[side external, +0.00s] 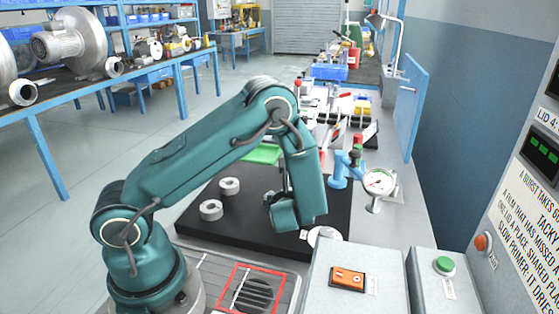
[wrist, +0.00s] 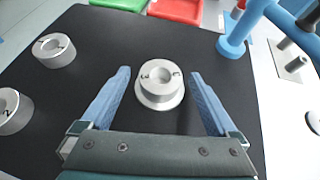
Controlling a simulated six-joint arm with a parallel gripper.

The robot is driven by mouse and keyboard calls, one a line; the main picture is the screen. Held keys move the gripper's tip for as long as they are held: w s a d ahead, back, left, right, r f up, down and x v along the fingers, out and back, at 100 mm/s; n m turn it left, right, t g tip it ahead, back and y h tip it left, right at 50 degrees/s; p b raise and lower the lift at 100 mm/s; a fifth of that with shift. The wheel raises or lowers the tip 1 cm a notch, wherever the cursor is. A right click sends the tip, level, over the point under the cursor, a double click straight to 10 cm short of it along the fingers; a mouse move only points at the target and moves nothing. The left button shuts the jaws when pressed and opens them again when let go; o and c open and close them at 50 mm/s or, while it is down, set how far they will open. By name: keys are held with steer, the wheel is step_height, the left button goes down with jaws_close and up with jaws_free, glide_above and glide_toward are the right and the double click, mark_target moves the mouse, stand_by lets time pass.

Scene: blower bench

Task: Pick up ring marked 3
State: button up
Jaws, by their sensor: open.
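In the side view my arm hides this ring. A ring marked 1 (wrist: 54,50) and a ring marked 2 (wrist: 10,110) lie to the left; two rings (side external: 229,186) (side external: 210,210) also show in the side view.
A green tray (wrist: 120,4) and a red tray (wrist: 176,10) lie beyond the mat. A blue stand (wrist: 232,46) is at the upper right, beside a dial gauge (side external: 379,182). Grey control boxes (side external: 345,283) stand at the front. The mat around the ring is clear.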

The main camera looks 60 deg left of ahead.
jaws_close()
steer(key=shift+r, duration=0.15)
